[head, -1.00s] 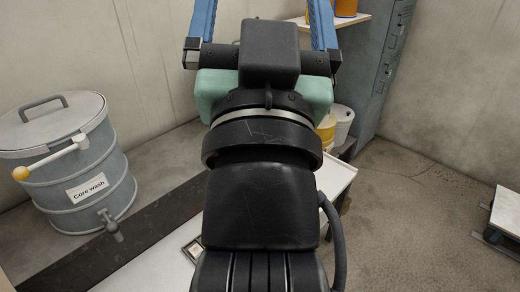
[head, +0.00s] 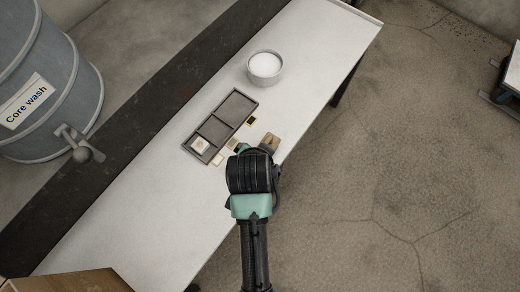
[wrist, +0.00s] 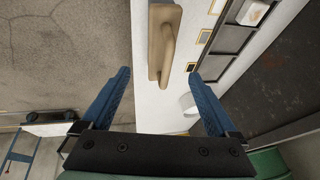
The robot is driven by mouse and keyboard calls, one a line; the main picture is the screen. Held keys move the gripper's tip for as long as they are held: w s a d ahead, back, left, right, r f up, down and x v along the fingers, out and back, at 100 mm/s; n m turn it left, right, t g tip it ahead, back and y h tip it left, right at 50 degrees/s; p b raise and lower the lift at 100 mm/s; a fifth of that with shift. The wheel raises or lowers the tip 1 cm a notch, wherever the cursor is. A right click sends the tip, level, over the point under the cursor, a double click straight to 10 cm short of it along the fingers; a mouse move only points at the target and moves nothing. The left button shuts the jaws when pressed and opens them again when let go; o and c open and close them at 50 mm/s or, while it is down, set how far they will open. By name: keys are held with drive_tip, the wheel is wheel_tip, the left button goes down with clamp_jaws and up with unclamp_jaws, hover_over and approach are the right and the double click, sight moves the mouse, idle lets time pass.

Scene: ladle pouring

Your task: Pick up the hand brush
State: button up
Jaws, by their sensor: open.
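The hand brush, a tan wooden block with a raised bar handle, lies on the white table near its edge. It fills the top middle of the wrist view (wrist: 158,40), and a small part shows in the head view (head: 270,141), the rest hidden by my arm. My gripper (wrist: 160,73) is open, its two blue fingers spread and apart from the brush. In the wrist view the near end of the brush lies between and just beyond the fingertips. Nothing is held.
A dark compartment tray (head: 229,112) holding a pale tile lies beside the brush, with several small framed pieces (head: 233,144) between. A round bowl of white material (head: 265,67) stands farther along the table (head: 120,225). A grey Core wash drum (head: 50,90) is at left.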

drive_tip(key=x, duration=0.3)
drive_tip(key=shift+w+f+b, duration=0.15)
drive_tip(key=shift+f+b, duration=0.15)
drive_tip(key=shift+f, duration=0.05)
drive_tip(key=shift+w+d+b+x, duration=0.15)
drive_tip(key=shift+b+x, duration=0.2)
drive_tip(key=shift+x, duration=1)
drive_tip(key=shift+w+d+b+x, duration=0.1)
drive_tip(key=shift+w+b+x, duration=0.2)
drive_tip(key=shift+x, duration=1)
drive_tip(key=shift+s+r, duration=0.1)
drive_tip(key=shift+r, duration=0.05)
drive_tip(key=c, duration=1.5)
drive_tip(key=shift+r, duration=0.1)
wheel_tip(320, 180, up, 10)
drive_tip(key=shift+f+p, duration=0.1)
drive_tip(key=shift+p, duration=1.05)
